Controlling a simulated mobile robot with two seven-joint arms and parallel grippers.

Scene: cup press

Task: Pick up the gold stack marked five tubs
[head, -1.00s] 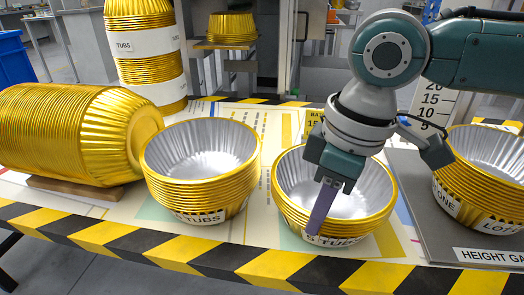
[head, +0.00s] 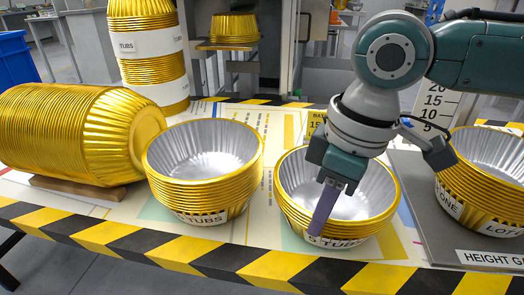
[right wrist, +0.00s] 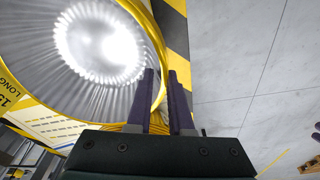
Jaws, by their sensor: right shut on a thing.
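A gold stack of nested tubs with silvery insides (head: 372,226) stands on the table at the middle right. Its white label ends in "TUBS"; the front of the word is hidden by my finger, so the number cannot be read. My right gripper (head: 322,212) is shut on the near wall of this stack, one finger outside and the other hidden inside. In the right wrist view the two fingers (right wrist: 163,90) straddle the tub rim (right wrist: 152,40). Another gold stack (head: 205,185), also labelled "TUBS", stands to its left, number not readable. My left gripper is not in view.
A long gold stack lies on its side on a wooden board (head: 80,194) at the left. A tall wrapped stack (head: 150,70) stands behind. At the right, another stack (head: 480,185) sits on a grey height gauge plate (head: 415,215). Striped tape (head: 200,250) marks the table's front edge.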

